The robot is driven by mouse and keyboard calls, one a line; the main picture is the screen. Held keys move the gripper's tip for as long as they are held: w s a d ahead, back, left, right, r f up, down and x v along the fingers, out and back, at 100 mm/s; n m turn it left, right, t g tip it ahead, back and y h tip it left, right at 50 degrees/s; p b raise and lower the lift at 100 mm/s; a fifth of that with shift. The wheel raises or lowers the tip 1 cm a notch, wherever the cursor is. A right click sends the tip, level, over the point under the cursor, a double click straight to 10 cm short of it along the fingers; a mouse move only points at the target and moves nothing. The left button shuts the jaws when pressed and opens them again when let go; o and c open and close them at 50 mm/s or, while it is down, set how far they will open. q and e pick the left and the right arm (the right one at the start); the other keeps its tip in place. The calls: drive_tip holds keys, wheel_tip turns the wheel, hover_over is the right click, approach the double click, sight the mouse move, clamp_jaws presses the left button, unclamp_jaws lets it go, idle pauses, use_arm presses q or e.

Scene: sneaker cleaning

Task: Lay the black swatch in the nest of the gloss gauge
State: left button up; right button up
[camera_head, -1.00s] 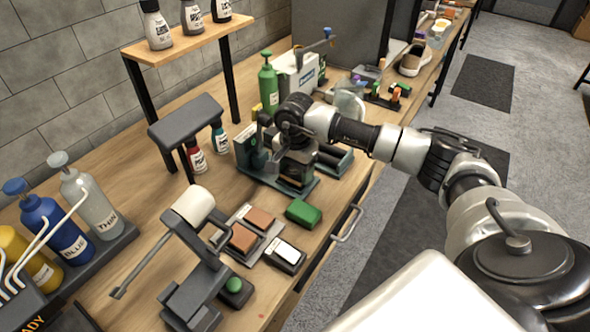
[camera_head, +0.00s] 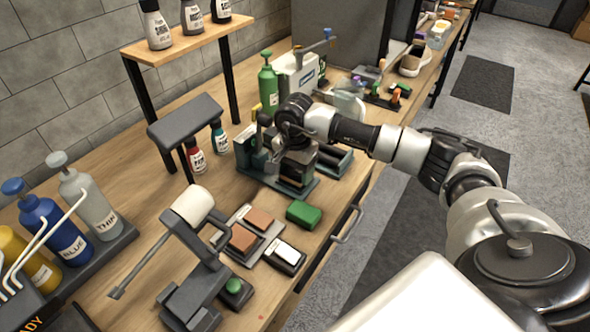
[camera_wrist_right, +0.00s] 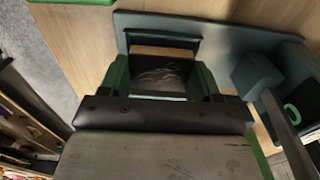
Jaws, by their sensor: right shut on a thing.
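My right gripper (camera_head: 296,172) points down over a dark teal fixture (camera_head: 262,180) on the bench, which looks like the gloss gauge. In the right wrist view, its green-edged fingers (camera_wrist_right: 160,82) are shut on the black swatch (camera_wrist_right: 160,72), a dark, creased piece. The swatch is at or just above a framed slot in the teal base (camera_wrist_right: 285,60); a strip of bare wood shows beyond it. I cannot tell whether it touches the nest. In the head view the arm hides the swatch. My left gripper is not in view.
A green block (camera_head: 303,214), a white-topped block (camera_head: 286,254) and a tray with tan pieces (camera_head: 263,238) lie in front. A stand with a white roller (camera_head: 193,206) is left of them. A green bottle (camera_head: 268,85) stands behind. The bench's front edge is close on the right.

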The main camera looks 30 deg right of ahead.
drive_tip(key=shift+f+b, duration=0.4)
drive_tip(key=shift+f, duration=0.05)
drive_tip(key=shift+r, duration=0.15)
drive_tip(key=shift+r, duration=0.35)
drive_tip(key=shift+w+b, duration=0.15)
drive_tip(key=shift+b, duration=0.15)
idle(1.7)
drive_tip(key=shift+f+b, duration=0.45)
drive_tip(key=shift+f, duration=0.1)
drive_tip(key=shift+r, duration=0.25)
drive_tip(key=shift+r, duration=0.3)
